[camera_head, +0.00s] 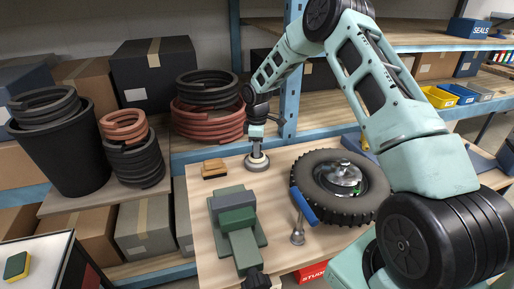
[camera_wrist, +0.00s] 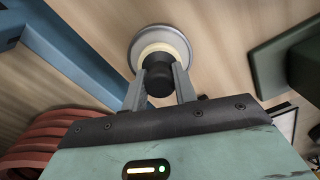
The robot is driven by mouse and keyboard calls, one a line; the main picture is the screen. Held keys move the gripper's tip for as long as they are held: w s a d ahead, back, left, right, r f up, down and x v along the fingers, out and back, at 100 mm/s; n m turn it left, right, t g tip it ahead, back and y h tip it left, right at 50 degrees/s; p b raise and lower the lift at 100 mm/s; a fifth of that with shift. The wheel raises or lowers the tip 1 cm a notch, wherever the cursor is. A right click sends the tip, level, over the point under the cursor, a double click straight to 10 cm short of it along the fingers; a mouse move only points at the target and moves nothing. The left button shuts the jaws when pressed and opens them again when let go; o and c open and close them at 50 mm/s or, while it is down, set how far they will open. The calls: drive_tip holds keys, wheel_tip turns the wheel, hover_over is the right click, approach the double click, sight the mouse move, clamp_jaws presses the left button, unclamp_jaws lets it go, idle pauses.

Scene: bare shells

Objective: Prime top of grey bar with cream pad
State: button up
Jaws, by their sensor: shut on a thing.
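The cream pad (camera_head: 257,158) is a small round pad with a black knob, and it also shows as a cream ring in the wrist view (camera_wrist: 146,54). It sits over a grey round dish or disc (camera_wrist: 174,34) at the back of the wooden bench; I cannot tell if they touch. My gripper (camera_head: 257,146) is shut on the black knob, seen between both fingers in the wrist view (camera_wrist: 159,82). The grey bar (camera_head: 233,201) lies across the green vise (camera_head: 246,250), in front and left of my gripper. Its top is clear.
A brown block (camera_head: 214,168) lies left of the pad. A tyre (camera_head: 360,203) with a shiny bowl (camera_head: 342,177) stands right, beside a blue-handled tool (camera_head: 304,206) and a grey-headed tool (camera_head: 298,237). Blue shelf posts (camera_head: 290,90) and coiled hoses (camera_head: 207,120) stand behind.

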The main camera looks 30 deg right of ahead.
drive_tip(key=shift+f, duration=0.5)
idle(1.2)
drive_tip(key=shift+r+p, duration=2.15)
drive_tip(key=shift+r, duration=1.35)
drive_tip(key=shift+r, duration=0.1)
